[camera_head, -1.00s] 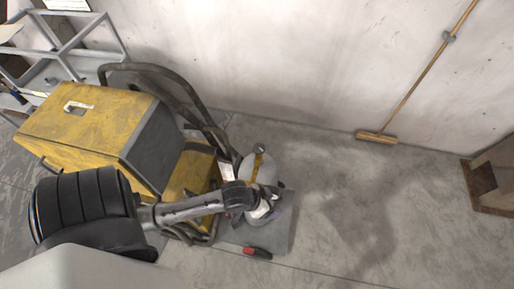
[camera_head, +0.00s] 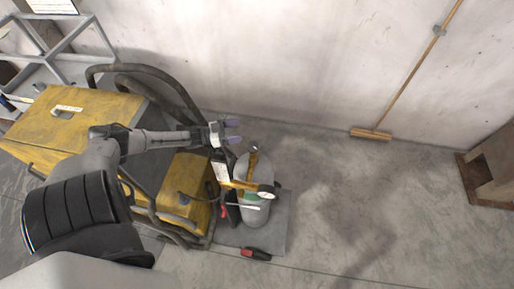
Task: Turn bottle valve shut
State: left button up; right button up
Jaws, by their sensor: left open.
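A grey gas bottle (camera_head: 257,207) stands on a grey plate right of the yellow machine. A brassy valve fitting (camera_head: 253,150) shows at its far end, and a round gauge (camera_head: 266,190) with orange-yellow fittings shows over its middle. Which part is the handle that turns is too small to tell. My right gripper is not in view.
The yellow machine (camera_head: 70,130) with dark tube handles stands at the left. A red and black tool (camera_head: 256,254) lies at the plate's front edge. A broom (camera_head: 372,134) leans on the wall; a wooden crate (camera_head: 489,170) is far right. Floor between is clear.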

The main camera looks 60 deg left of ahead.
aim_at(253, 146)
pick_arm(q)
jog(key=s+d+f+m+g+h, duration=0.1)
jog(key=s+f+m+g+h, duration=0.2)
jog(key=s, duration=0.5)
jog(key=shift+t, duration=0.4)
jog(key=x, duration=0.4)
jog(key=b+x, duration=0.1)
jog(key=x, duration=0.6)
jog(key=shift+w+d+f, duration=0.3)
jog(key=shift+b+x, duration=0.3)
jog(key=shift+x, duration=0.65)
